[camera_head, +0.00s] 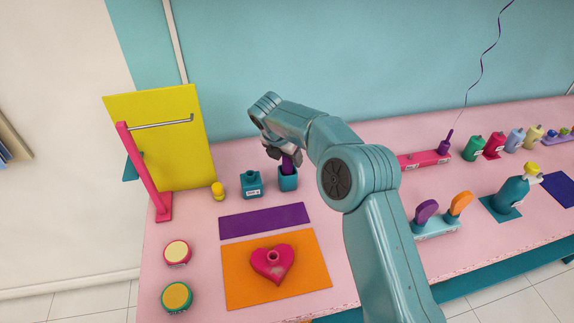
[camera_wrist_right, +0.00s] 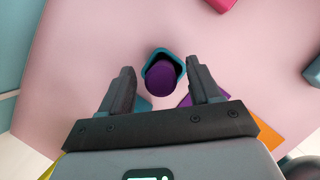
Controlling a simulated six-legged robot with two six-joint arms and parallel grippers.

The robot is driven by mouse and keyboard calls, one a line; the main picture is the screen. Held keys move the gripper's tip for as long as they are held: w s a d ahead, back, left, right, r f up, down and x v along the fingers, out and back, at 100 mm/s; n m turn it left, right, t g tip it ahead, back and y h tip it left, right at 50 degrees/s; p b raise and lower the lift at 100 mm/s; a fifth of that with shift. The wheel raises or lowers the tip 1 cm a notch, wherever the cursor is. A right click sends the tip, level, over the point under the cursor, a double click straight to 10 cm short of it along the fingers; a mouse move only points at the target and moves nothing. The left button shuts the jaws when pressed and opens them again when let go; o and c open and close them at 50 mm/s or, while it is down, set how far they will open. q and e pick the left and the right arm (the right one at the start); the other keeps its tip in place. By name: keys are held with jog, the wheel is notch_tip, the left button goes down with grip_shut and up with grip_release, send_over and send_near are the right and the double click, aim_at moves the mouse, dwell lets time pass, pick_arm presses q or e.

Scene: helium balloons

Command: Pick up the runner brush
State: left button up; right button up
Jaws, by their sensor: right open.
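The runner brush appears to be the purple piece (camera_head: 289,163) standing in a teal square cup (camera_head: 288,183) near the back of the pink table. In the right wrist view its rounded purple top (camera_wrist_right: 160,81) shows inside the rim of the cup (camera_wrist_right: 161,53). My right gripper (camera_head: 281,154) is just above the cup. In its wrist view the two fingers (camera_wrist_right: 160,70) are apart, one on each side of the purple piece, with gaps visible. The lower part of the brush is hidden in the cup. My left gripper is not in view.
A pink stand (camera_head: 146,175) is farther left. A purple strip (camera_head: 264,220) and an orange mat (camera_head: 235,290) with a pink heart (camera_head: 272,264) lie in front.

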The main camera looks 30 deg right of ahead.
jog(key=shift+x, duration=1)
jog(key=shift+c, duration=0.6)
jog(key=shift+d, duration=0.2)
jog(key=c, duration=0.9)
jog(key=shift+c, duration=0.2)
jog(key=shift+a+r, duration=0.1)
jog(key=shift+r, duration=0.1)
notch_tip(320, 180, up, 9)
notch_tip(320, 180, up, 11)
jog(key=p, duration=0.5)
jog(key=shift+p, duration=0.4)
jog(key=shift+f, duration=0.15)
